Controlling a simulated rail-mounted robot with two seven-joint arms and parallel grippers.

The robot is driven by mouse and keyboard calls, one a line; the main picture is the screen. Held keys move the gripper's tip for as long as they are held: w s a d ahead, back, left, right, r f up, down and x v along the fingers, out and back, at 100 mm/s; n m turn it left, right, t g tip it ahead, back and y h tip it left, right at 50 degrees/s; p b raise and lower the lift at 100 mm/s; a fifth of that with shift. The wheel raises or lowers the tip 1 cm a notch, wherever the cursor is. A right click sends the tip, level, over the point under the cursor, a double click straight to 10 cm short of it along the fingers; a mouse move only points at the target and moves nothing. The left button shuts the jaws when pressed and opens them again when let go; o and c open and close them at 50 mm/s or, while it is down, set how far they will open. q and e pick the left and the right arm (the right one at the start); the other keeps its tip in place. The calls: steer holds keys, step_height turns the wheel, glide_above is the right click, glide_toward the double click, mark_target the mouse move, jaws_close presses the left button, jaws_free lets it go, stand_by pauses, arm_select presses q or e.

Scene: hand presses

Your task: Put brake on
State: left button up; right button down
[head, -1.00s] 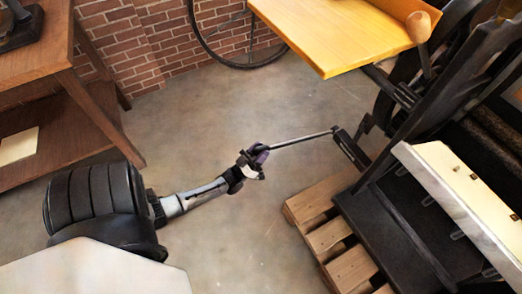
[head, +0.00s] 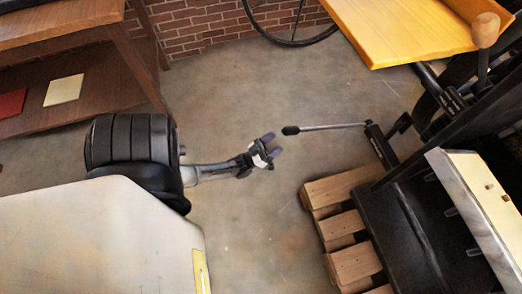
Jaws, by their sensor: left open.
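The brake lever (head: 335,127) is a thin metal rod with a dark knob (head: 291,130) at its left end. It reaches out leftward from a black bracket (head: 381,145) on the press. My left gripper (head: 273,145) is open and empty, just left of and below the knob, with a small gap between them in the head view. My right gripper is not in view.
The black press (head: 420,220) stands on a wooden pallet (head: 338,192) at the right. A yellow wooden board (head: 400,30) juts out above. A brown wooden table (head: 65,27) is at the upper left. The concrete floor (head: 235,90) between is clear.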

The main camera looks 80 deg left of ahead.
arm_select(q)
steer(key=v, duration=0.6)
steer(key=shift+s+f, duration=0.25)
steer(key=shift+f, duration=0.05)
stand_by(0.4)
